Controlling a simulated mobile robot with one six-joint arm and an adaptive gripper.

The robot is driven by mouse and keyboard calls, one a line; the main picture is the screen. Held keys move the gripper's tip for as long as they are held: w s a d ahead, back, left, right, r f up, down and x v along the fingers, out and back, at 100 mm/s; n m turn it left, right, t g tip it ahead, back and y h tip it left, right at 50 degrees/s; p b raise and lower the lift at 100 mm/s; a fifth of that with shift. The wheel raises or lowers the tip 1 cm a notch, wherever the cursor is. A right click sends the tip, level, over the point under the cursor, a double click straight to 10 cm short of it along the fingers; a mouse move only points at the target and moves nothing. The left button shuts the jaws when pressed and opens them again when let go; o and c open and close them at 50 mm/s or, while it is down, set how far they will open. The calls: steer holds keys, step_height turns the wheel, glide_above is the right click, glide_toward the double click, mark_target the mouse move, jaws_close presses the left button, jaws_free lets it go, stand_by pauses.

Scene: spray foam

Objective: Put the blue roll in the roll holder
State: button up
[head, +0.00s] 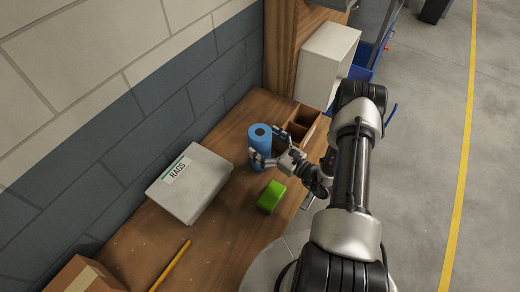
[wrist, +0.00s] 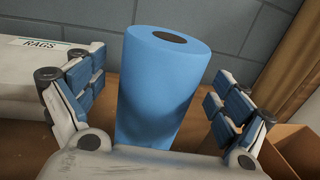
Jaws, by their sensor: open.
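The blue roll (head: 260,142) stands upright on the wooden table, with the dark hole of its core facing up. In the wrist view the blue roll (wrist: 161,85) stands between the two fingers, with a gap visible on both sides. My gripper (head: 262,161) is open around the roll's near side, reaching in from the right. It also shows in the wrist view (wrist: 150,105). A wooden box with compartments (head: 309,113) stands just right of the roll; I cannot tell whether it is the roll holder. The roll's lower end is hidden in the wrist view.
A grey box marked RAGS (head: 190,184) lies left of the roll. A green block (head: 271,196) sits in front of it. A yellow stick (head: 172,264) and a cardboard box (head: 84,276) lie nearer. A white box (head: 326,64) stands behind. The wall (head: 120,130) bounds the table's left side.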

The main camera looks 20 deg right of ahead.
steer(key=shift+x, duration=1.1)
steer(key=shift+r, duration=0.1)
steer(key=c, duration=2.2)
